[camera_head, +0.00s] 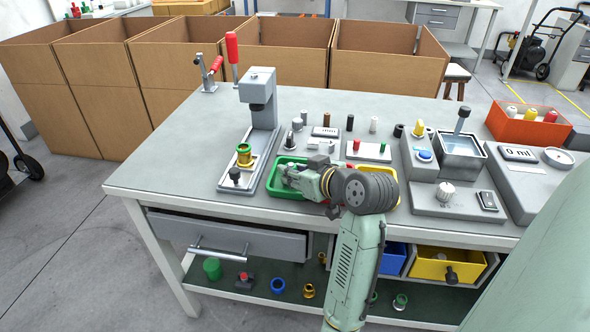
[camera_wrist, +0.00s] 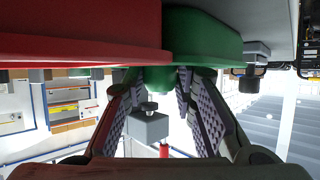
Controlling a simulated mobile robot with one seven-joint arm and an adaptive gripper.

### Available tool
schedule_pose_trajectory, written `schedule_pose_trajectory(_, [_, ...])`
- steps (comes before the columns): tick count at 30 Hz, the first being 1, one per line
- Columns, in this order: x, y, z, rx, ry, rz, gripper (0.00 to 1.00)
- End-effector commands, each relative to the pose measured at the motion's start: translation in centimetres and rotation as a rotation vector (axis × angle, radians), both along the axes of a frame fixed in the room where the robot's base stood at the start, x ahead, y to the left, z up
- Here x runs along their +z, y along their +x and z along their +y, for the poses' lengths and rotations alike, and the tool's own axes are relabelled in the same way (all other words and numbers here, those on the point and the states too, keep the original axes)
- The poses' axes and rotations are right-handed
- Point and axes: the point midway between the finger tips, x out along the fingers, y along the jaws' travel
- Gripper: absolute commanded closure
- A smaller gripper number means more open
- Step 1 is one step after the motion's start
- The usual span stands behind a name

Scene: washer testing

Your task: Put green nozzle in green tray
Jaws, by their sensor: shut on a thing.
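The green tray (camera_head: 271,187) lies on the workbench, left of my wrist, partly covered by my gripper. My gripper (camera_head: 286,172) is low over this tray in the head view. In the wrist view the tray's green wall (camera_wrist: 205,32) fills the upper middle. My gripper's fingers (camera_wrist: 158,88) are shut on a small green piece, which I take for the green nozzle (camera_wrist: 157,78); only part of it shows. The nozzle is hidden in the head view, and I cannot tell whether it touches the tray.
A red tray (camera_wrist: 80,45) adjoins the green one in the wrist view; a yellow tray edge (camera_head: 396,201) shows right of my wrist. A lever press (camera_head: 260,100) stands at left. Small parts and a grey fixture (camera_head: 460,160) are behind and right. The bench's left front is clear.

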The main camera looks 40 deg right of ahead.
Motion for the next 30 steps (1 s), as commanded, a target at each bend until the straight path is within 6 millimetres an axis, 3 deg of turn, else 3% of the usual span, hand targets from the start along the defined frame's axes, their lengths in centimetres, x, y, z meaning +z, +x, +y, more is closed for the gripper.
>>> schedule_pose_trajectory(12, [-0.6, 0.0, 0.0, 0.000, 0.000, -0.001, 1.00])
schedule_pose_trajectory(13, [-0.6, 0.0, 0.0, 0.000, 0.000, -0.001, 0.73])
schedule_pose_trajectory(16, [-0.5, 0.0, 0.0, 0.000, 0.000, 0.000, 0.67])
schedule_pose_trajectory(27, [0.1, -0.1, -0.1, 0.000, -0.001, -0.001, 0.67])
schedule_pose_trajectory(30, [0.4, -1.2, 0.0, -0.001, -0.002, -0.002, 0.67])
